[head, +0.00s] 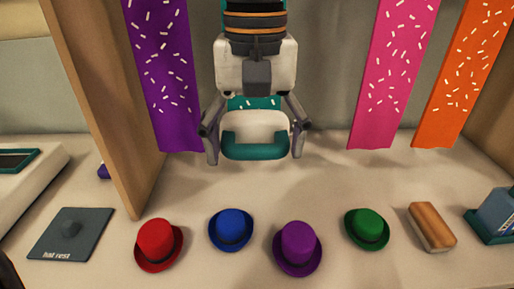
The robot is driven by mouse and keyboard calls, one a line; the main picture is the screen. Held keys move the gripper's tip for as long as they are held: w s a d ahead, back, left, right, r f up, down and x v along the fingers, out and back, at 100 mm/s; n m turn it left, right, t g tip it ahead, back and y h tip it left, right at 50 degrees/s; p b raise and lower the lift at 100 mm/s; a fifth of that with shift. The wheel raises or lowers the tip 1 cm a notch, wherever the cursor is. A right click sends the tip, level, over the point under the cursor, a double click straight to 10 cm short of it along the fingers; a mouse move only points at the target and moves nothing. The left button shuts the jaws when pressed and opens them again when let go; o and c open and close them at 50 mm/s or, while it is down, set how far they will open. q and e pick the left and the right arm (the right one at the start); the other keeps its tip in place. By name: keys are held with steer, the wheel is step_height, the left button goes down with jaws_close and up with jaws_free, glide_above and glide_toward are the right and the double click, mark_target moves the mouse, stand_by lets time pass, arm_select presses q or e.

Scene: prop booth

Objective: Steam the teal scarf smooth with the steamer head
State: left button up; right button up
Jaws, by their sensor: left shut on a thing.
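My left gripper (254,142) is in the middle of the head view, in front of the back wall. Its two fingers are shut on the sides of the steamer head (254,150), a white rounded piece with a teal lower edge. The teal scarf (265,103) hangs behind my gripper. Only a small strip of it with white marks shows; the rest is hidden by my gripper and the steamer head. I cannot tell whether the steamer head touches the scarf. My right gripper is not in view.
Purple (165,75), pink (394,75) and orange (464,75) scarves with white marks hang alongside. Red (158,243), blue (231,228), purple (297,247) and green (367,228) hats stand in front. A hat rest (90,235) lies left, a wood-topped brush-like block (432,228) right. A wooden partition (100,100) stands left.

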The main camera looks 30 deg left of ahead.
mark_target(256, 122)
arm_select(q)
steer(key=w+a, duration=0.1)
steer(key=w, duration=0.1)
steer(key=w+a, duration=0.1)
steer(key=w, duration=0.1)
steer(key=shift+w+a+b, duration=0.1)
steer(key=shift+a+b, duration=0.1)
steer(key=shift+b, duration=0.2)
steer(key=shift+r+p, duration=0.45)
steer(key=shift+r, duration=1.15)
step_height(256, 122, up, 16)
stand_by(0.8)
steer(key=shift+r, duration=0.1)
stand_by(1.3)
steer(key=s+d, duration=0.8)
steer(key=s, duration=0.5)
